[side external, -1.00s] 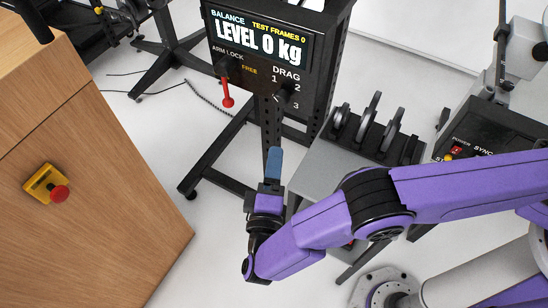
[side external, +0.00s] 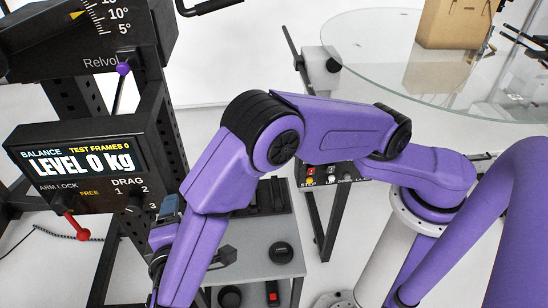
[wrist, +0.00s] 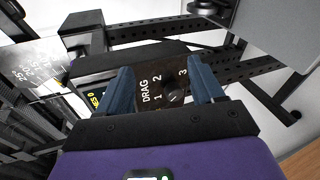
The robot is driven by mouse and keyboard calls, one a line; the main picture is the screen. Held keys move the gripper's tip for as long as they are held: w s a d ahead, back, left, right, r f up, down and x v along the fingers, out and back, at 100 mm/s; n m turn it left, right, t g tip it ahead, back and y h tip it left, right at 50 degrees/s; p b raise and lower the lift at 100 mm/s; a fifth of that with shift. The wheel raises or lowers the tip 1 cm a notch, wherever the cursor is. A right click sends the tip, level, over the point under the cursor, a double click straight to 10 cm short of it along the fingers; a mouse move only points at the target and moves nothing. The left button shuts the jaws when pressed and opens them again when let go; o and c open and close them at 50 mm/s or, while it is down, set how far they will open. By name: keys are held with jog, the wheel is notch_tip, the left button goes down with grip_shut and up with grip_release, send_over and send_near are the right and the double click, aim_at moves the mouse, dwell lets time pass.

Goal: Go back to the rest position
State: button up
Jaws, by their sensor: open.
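My gripper (side external: 165,212) is at the lower left of the side external view, just right of the balance panel (side external: 85,165) and partly hidden by my purple arm. In the wrist view its two blue fingers (wrist: 165,88) are spread apart with nothing held between them. The DRAG dial (wrist: 172,97) shows between and beyond the fingers. I cannot tell the exact gap between the fingers and the panel.
The panel reads LEVEL 0 kg and carries a red arm-lock lever (side external: 78,230). A purple-knobbed Relvol scale (side external: 100,40) stands above it. A grey table (side external: 262,262) with dark parts lies below my arm. A glass disc (side external: 370,60) bears a tan case (side external: 455,22).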

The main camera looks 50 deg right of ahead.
jog(key=s+d+r+g+y, duration=0.2)
jog(key=s+d+r+g, duration=0.15)
jog(key=d, duration=0.35)
jog(key=s+d+r+g+y, duration=0.1)
jog(key=s+d+r+g, duration=0.2)
jog(key=d, duration=0.5)
jog(key=s+d+r+g+y, duration=0.2)
jog(key=s+d+g, duration=0.1)
jog(key=s+d, duration=0.3)
jog(key=s+d+r+g+y, duration=0.1)
jog(key=s+d+y, duration=0.3)
jog(key=s+d, duration=0.4)
jog(key=shift+r+n, duration=0.3)
jog(key=shift+n, duration=0.1)
jog(key=shift+w, duration=0.1)
